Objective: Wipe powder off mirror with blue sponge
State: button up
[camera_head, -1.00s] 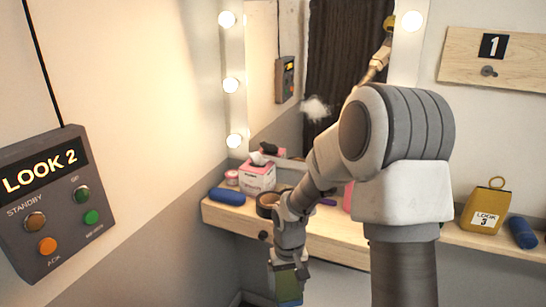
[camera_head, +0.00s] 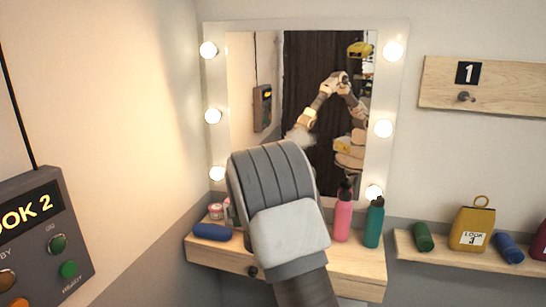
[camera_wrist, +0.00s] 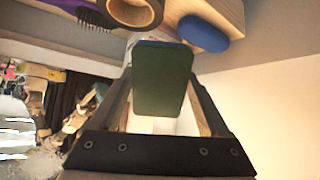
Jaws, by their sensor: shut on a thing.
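The mirror (camera_head: 262,55) has a white frame with bulbs and hangs above a wooden shelf. A pale, whitish powder smudge (camera_head: 299,134) shows on its lower middle, just above my arm. In the wrist view my gripper (camera_wrist: 160,100) is shut on the sponge (camera_wrist: 160,78), which has a dark green face and a thin blue edge. In the head view my arm hides the gripper and sponge. The wrist view shows what looks like part of the mirror's reflection at the left, with white streaks; I cannot tell whether these are powder.
A control box (camera_head: 60,215) is on the left wall.

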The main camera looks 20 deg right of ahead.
jog(key=w+d+r+m+t+h+p, duration=0.1)
jog(key=w+d+r+m+t+h, duration=0.1)
jog(key=w+d+r+h, duration=0.2)
jog(key=w+d+r+m+t+h+p, duration=0.2)
jog(key=w+d+r+h, duration=0.3)
jog(key=w+d+r, duration=0.3)
jog(key=shift+d+r+m+t, duration=0.5)
jog(key=shift+d+r+m, duration=0.3)
jog(key=shift+d+r, duration=1.05)
jog(key=shift+p+x, duration=1.1)
jog(key=shift+p, duration=0.2)
